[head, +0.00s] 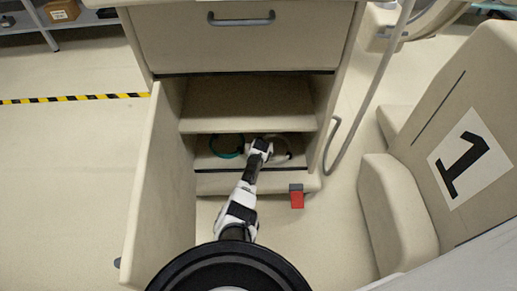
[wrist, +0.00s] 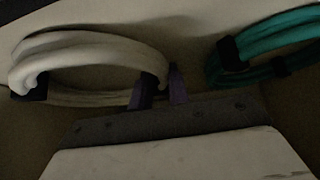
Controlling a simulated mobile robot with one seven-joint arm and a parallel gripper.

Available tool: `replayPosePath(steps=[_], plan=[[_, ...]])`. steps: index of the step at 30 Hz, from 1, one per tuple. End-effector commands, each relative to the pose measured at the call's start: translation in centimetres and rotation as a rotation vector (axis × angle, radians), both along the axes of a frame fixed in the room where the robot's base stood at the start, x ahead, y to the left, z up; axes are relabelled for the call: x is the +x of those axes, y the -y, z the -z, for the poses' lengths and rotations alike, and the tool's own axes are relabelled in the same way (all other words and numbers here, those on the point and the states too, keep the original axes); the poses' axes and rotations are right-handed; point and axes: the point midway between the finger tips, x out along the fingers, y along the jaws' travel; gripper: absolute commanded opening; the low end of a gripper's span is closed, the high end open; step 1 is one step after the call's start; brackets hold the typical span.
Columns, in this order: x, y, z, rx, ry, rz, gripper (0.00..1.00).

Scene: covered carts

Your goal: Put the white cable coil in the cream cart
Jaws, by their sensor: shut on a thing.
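The white cable coil (head: 280,150) lies in the lower compartment of an open cream-coloured cart (head: 245,50). In the wrist view the white coil (wrist: 85,58) fills the upper left, with dark ties on it. My gripper (head: 264,146) reaches into that compartment, at the coil's left side in the head view. In the wrist view my gripper's purple fingertips (wrist: 161,88) are shut on one end of the coil. My gripper partly hides the coil in the head view.
A teal cable coil (head: 227,146) lies beside the white one, close to my gripper. An inner shelf (head: 248,105) is above. The open door (head: 158,185) stands at the left. A red pedal (head: 297,198) juts out at the base. A chair-like beige unit marked 1 (head: 455,130) stands right.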

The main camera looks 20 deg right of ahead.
Motion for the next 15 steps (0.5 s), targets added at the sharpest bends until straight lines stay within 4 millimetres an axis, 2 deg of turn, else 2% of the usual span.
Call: replayPosePath(steps=[3, 4, 8, 15], plan=[[0.03, 0.05, 0.36, -0.001, 0.002, 0.001, 0.00], [-0.03, 0.02, 0.26, 0.000, 0.000, 0.000, 0.21], [-0.02, 0.01, 0.23, 0.000, 0.000, 0.000, 0.38], [-0.02, 0.01, 0.22, 0.000, 0.000, 0.000, 0.39]])
